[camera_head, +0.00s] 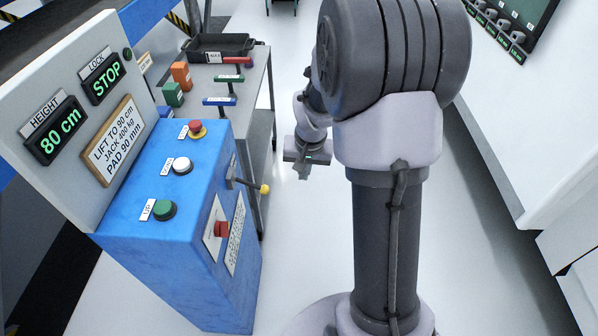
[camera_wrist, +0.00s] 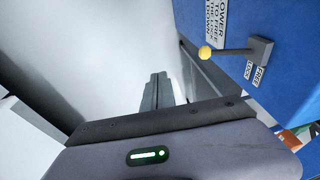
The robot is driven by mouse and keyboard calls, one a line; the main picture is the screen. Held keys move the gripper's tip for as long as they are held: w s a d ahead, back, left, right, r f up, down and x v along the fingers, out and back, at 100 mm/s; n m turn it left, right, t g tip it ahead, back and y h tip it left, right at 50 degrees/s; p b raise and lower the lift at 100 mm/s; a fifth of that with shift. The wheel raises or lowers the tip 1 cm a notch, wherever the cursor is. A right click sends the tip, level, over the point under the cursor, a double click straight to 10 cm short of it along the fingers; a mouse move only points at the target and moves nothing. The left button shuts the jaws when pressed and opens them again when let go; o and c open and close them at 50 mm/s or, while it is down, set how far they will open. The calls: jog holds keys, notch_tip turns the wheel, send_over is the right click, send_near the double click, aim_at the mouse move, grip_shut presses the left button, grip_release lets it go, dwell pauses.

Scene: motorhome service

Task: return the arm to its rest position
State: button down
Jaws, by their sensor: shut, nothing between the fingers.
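My arm rises in the middle of the camera_head view, with its thick grey joint at the top. My gripper (camera_head: 303,172) hangs to the left of the arm, low over the pale floor, and is clear of the blue control box. In the wrist view the fingers of my gripper (camera_wrist: 158,82) are together, with nothing between them. Part of my forearm hides some of the wrist in the camera_head view.
The blue control box (camera_head: 150,250) stands left, with a yellow-knobbed lever (camera_head: 264,189) sticking out toward my gripper; the lever's knob (camera_wrist: 205,53) also shows in the wrist view. A grey bench (camera_head: 255,90) with a black tray (camera_head: 218,42) lies behind. Free floor (camera_head: 300,240) lies between.

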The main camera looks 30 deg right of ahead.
jog(key=shift+r, duration=0.1)
jog(key=s+a+r+n+t+y, duration=0.1)
jog(key=s+a+r, duration=0.4)
jog(key=a+r, duration=0.25)
jog(key=s+a+r+t, duration=0.1)
jog(key=s+a+r, duration=0.4)
jog(key=a+r, duration=0.3)
jog(key=s+a+r, duration=0.1)
jog(key=s+a, duration=0.1)
jog(key=s, duration=0.3)
jog(key=s+a+r+n+t+y, duration=0.1)
jog(key=s+a+r, duration=0.1)
jog(key=s, duration=0.3)
jog(key=shift+a+r, duration=0.15)
jog(key=shift+a, duration=0.15)
